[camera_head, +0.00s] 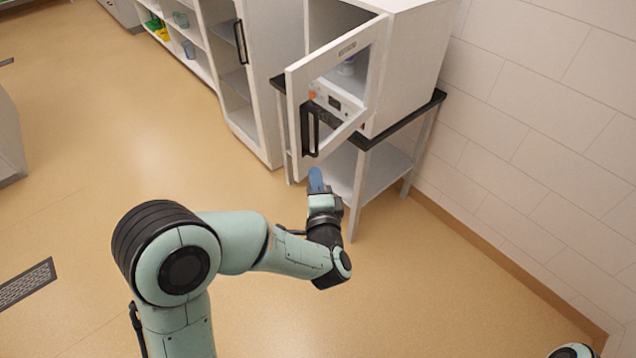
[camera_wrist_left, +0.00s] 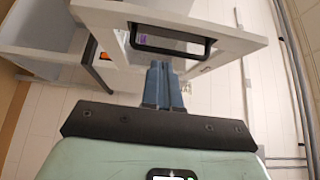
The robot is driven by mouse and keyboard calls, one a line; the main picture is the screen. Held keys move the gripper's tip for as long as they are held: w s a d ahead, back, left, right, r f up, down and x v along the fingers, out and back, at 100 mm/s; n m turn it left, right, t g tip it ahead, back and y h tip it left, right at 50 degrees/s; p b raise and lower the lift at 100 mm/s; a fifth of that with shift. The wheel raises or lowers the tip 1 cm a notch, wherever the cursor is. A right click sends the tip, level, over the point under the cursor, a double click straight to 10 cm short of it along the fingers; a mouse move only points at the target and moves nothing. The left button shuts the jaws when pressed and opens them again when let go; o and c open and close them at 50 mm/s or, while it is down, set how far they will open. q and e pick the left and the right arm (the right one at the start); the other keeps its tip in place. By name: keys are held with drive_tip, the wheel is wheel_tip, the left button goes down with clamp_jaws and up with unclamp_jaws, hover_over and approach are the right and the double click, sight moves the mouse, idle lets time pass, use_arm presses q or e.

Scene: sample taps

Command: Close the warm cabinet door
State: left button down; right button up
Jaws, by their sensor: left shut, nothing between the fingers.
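The warm cabinet (camera_head: 408,75) is a white box on a stand against the right wall. Its door (camera_head: 350,50), a white frame with a window and a black handle (camera_head: 309,130), stands open toward me. Through the opening I see a panel with a small display. My left gripper (camera_head: 316,181) is shut and empty, just below the door's lower edge and handle. In the left wrist view, its blue fingers (camera_wrist_left: 163,86) are together, pointing toward the door frame (camera_wrist_left: 230,45) and black handle (camera_wrist_left: 170,40). I cannot tell whether they touch the door. My right gripper is not in view.
The cabinet stands on a table with a black top (camera_head: 403,117) and grey legs. A tall white shelf cabinet (camera_head: 265,70) with a black handle stands to its left. The tiled wall (camera_head: 540,110) bounds the right side.

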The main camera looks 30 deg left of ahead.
sight(299, 143)
use_arm(q)
drive_tip(key=shift+w+a+p, duration=0.2)
drive_tip(key=shift+w+a, duration=1.2)
drive_tip(key=shift+a, duration=0.3)
drive_tip(key=shift+w+a+p, duration=0.15)
drive_tip(key=shift+w+a, duration=1.25)
drive_tip(key=shift+a, duration=0.3)
